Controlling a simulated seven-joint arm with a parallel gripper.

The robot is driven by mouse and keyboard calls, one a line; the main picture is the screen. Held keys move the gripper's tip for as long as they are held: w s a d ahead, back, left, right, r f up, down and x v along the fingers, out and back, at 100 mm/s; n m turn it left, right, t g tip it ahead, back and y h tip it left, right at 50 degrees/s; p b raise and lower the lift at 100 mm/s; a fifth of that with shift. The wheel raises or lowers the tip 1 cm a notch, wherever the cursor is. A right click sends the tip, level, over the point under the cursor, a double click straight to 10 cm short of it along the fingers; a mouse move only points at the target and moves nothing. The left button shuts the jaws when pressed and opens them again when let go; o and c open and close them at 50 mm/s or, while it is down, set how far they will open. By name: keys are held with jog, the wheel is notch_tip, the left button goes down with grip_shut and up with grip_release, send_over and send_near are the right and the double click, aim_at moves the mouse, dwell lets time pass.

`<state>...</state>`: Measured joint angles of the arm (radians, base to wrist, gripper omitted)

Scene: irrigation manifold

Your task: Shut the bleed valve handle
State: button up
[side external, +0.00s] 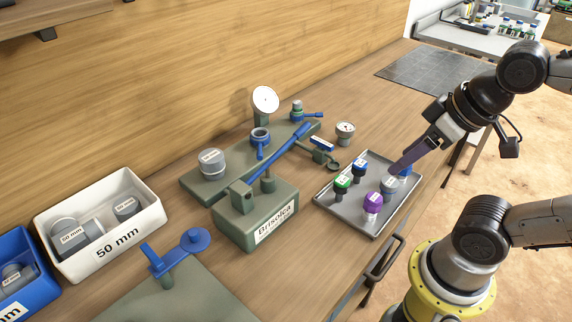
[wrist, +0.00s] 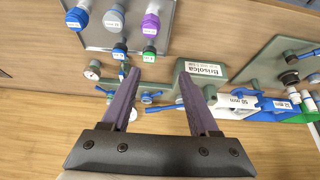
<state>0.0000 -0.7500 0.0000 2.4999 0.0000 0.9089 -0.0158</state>
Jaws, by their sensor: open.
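The green manifold (side external: 195,190) carries several blue handles, and no label marks which one is the bleed valve. A small valve with a short blue handle (side external: 313,114) stands at its back right end. Another valve (side external: 260,138) has a blue handle pointing toward the front. A blue-handled fitting (side external: 322,144) sits at the right edge. A long blue lever (side external: 282,150) slopes over the labelled green block (side external: 262,225). My gripper (side external: 394,170) is open and empty, above the tray's right side, apart from the manifold. Its two purple fingers also show spread in the wrist view (wrist: 158,72).
A grey metal tray (side external: 330,205) holds several capped pieces, including a purple one (side external: 373,202), under my gripper. A gauge (side external: 345,130) and an upright white disc (side external: 265,99) stand near the manifold. A white bin (side external: 150,205) is at left. The bench's back right is largely clear.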

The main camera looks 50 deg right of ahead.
jog(key=shift+n+g, duration=0.3)
jog(key=shift+n, duration=0.2)
jog(key=w+r, duration=0.1)
jog(key=r, duration=0.1)
jog(key=w+r, duration=0.3)
jog(key=r, duration=0.1)
jog(key=shift+w+d+r, duration=0.15)
jog(key=shift+w+d, duration=0.2)
jog(key=shift+w, duration=0.05)
jog(key=shift+c, duration=0.5)
jog(key=m+g, duration=0.1)
jog(key=g, duration=0.4)
send_over(322, 141)
notch_tip(322, 141, down, 8)
notch_tip(322, 141, down, 13)
grip_shut()
